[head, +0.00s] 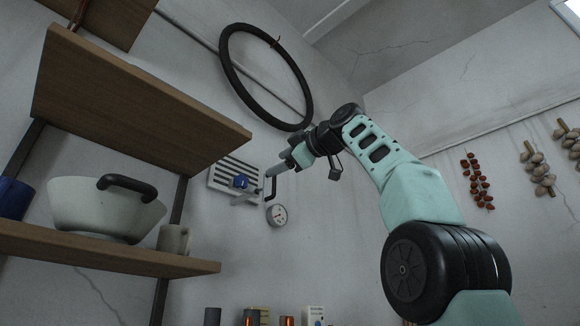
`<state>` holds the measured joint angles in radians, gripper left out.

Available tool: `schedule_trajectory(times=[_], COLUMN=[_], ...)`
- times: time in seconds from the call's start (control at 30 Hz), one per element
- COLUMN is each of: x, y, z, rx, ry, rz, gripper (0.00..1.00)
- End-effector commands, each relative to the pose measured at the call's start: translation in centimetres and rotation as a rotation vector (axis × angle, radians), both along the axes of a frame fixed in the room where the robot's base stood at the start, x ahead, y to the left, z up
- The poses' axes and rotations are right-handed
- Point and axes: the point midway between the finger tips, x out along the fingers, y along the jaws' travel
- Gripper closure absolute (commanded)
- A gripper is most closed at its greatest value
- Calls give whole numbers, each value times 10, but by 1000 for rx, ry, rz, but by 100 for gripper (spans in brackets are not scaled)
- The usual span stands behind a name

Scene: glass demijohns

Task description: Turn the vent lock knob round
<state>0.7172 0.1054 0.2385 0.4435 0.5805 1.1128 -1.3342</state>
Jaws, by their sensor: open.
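The vent lock knob (240,181) is a small blue knob on a pale slotted vent plate (222,176) fixed to the wall, left of the picture's middle. A grey lever or plate shows just below the knob. My gripper (268,187) reaches in from the right, with its fingertips close to the knob's right side. The fingers look slim, one grey and one dark, and they are apart. Nothing shows between them. I cannot tell whether a fingertip touches the vent plate.
A round gauge (277,214) is on the wall just below my gripper. Wooden shelves (110,259) on the left hold a white basin (95,212) and a mug (173,240). A black hoop (236,85) hangs above. Small items stand along the bottom edge. Strings of garlic (541,168) hang right.

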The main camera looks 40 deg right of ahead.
Motion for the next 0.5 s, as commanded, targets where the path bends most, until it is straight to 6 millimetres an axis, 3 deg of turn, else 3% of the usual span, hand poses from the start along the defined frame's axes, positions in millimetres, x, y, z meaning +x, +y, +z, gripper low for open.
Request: schedule_trajectory(times=[0.2, 0.5], x=[-24, -28], y=[-2, -1], z=[-1, 0], rx=[1, 1], ry=[0, 0], rz=[-1, 0], gripper=[37, 37])
